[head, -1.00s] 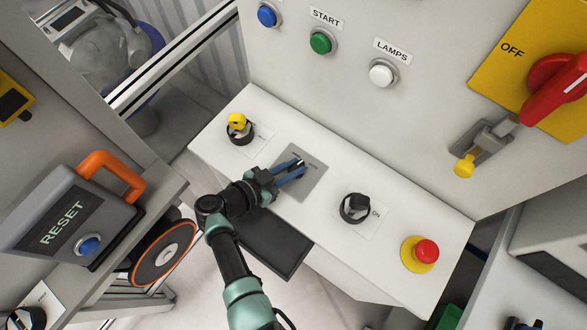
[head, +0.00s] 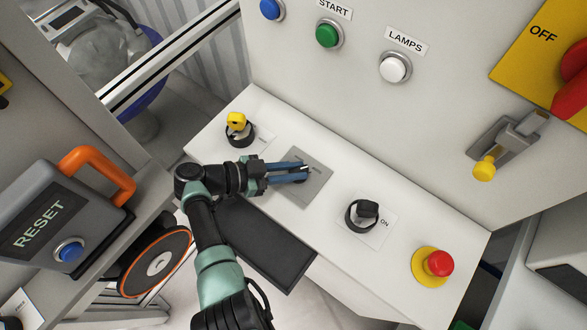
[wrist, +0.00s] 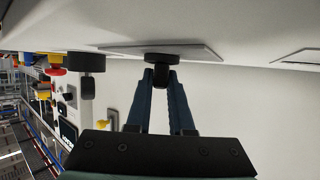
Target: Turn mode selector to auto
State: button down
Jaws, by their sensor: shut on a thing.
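The mode selector, a small black knob (wrist: 161,60), stands on a grey plate (wrist: 207,51) in the wrist view. The same grey plate (head: 315,188) lies on the white sloped console in the head view, its markings too small to read. My gripper (head: 303,172) is over this plate, its blue fingers almost together. In the wrist view my gripper (wrist: 161,76) has its fingertips on both sides of the knob, shut on it. The fingers hide most of the knob in the head view, so I cannot tell which position it points to.
A yellow key switch (head: 237,121) sits to the left on the console. A black rotary switch (head: 366,209) marked ON and a red emergency button (head: 439,263) sit to the right. A dark tray (head: 262,245) juts out below my arm.

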jog(key=shift+f, duration=0.1)
jog(key=c, duration=0.8)
grip_release()
jog(key=b+v, duration=0.1)
jog(key=v, duration=0.6)
jog(key=shift+s+a, duration=0.1)
jog(key=shift+a, duration=0.1)
